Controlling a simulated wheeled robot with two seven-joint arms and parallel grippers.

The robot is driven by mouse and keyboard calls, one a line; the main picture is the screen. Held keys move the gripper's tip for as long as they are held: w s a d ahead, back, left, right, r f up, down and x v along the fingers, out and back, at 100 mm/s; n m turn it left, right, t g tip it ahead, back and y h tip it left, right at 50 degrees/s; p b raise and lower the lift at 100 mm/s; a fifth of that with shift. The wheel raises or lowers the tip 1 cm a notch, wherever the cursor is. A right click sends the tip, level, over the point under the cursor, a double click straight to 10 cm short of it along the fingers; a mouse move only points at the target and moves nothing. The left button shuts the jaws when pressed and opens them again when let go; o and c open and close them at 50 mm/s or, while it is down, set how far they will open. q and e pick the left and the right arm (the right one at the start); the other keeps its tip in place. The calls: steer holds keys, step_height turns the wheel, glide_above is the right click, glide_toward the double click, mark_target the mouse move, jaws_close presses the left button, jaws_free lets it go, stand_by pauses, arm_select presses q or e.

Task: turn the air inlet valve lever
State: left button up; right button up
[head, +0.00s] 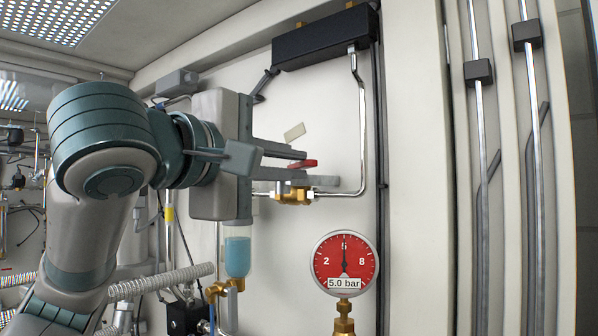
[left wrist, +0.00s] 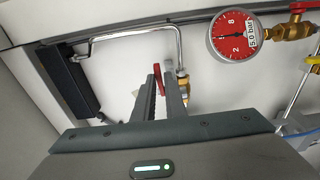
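A red lever (head: 303,164) sits on a brass valve (head: 293,196) in the pipe line on the pale wall panel. My left gripper (head: 322,169) reaches in from the left, with one finger above the lever and one below it. A gap shows between the fingers, so it looks open around the lever. In the left wrist view the red lever (left wrist: 157,74) shows between the two fingertips, and the brass valve (left wrist: 183,85) is partly hidden behind the right finger. Whether a finger touches the lever is not clear. My right gripper is not in view.
A red pressure gauge (head: 344,262) reading 5.0 bar stands below right of the valve. A black block (head: 325,38) is above, joined by a bent silver pipe (head: 362,120). A blue-filled bowl (head: 237,256) hangs below my gripper.

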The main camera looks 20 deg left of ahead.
arm_select(q)
steer(key=shift+s+a+f+b, duration=0.2)
steer(key=shift+s+f+b, duration=0.2)
steer(key=shift+s+b, duration=0.15)
steer(key=shift+o, duration=0.8)
steer(key=v, duration=0.1)
steer(key=b+v, duration=0.1)
steer(key=v, duration=0.2)
steer(key=shift+s+a+r, duration=0.25)
steer(key=shift+a+r, duration=0.1)
steer(key=shift+a, duration=0.1)
steer(key=shift+s+d+r+b, duration=0.1)
steer(key=shift+s+r+b, duration=0.05)
steer(key=shift+b, duration=0.25)
steer(key=shift+d, duration=0.15)
